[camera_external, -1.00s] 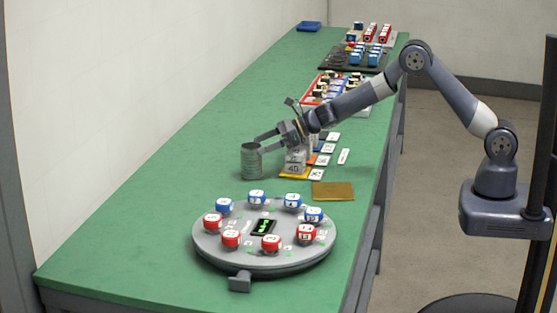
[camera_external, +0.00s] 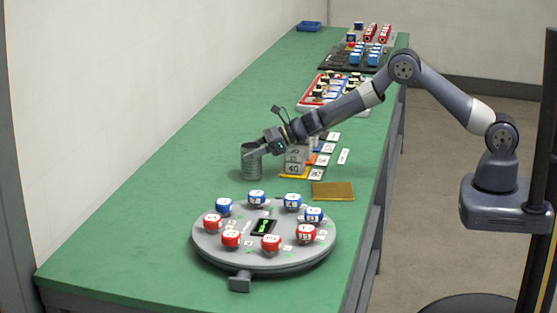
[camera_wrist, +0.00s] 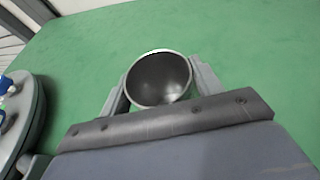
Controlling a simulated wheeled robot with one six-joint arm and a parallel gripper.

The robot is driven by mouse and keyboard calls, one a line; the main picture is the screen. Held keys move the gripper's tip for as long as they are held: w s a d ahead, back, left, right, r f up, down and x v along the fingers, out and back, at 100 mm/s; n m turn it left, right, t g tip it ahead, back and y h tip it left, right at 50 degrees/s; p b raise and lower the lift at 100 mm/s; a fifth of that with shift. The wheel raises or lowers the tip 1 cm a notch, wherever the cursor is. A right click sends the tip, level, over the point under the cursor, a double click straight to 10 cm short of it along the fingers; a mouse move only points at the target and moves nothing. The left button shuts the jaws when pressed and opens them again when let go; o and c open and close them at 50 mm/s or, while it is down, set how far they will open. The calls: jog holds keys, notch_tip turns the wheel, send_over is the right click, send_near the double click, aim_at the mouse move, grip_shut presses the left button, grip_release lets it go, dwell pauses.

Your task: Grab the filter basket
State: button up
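The filter basket is a grey metal cup (camera_external: 251,162) with a round open top, standing upright on the green bench. In the wrist view, the empty inside of the filter basket (camera_wrist: 158,80) shows between my two fingers. My gripper (camera_external: 256,152) is at the basket, with one finger (camera_wrist: 117,100) along its left side and the other (camera_wrist: 205,82) along its right side. The fingers sit very close to the wall, but I cannot tell if they press on it. The fingertips are partly hidden by the basket.
A round grey turntable (camera_external: 264,255) with red and blue pieces is in front. A brown plate (camera_external: 333,191) lies to the right. The bench left of the basket is clear.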

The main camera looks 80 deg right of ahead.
jog(key=c, duration=0.6)
jog(key=shift+r, duration=0.1)
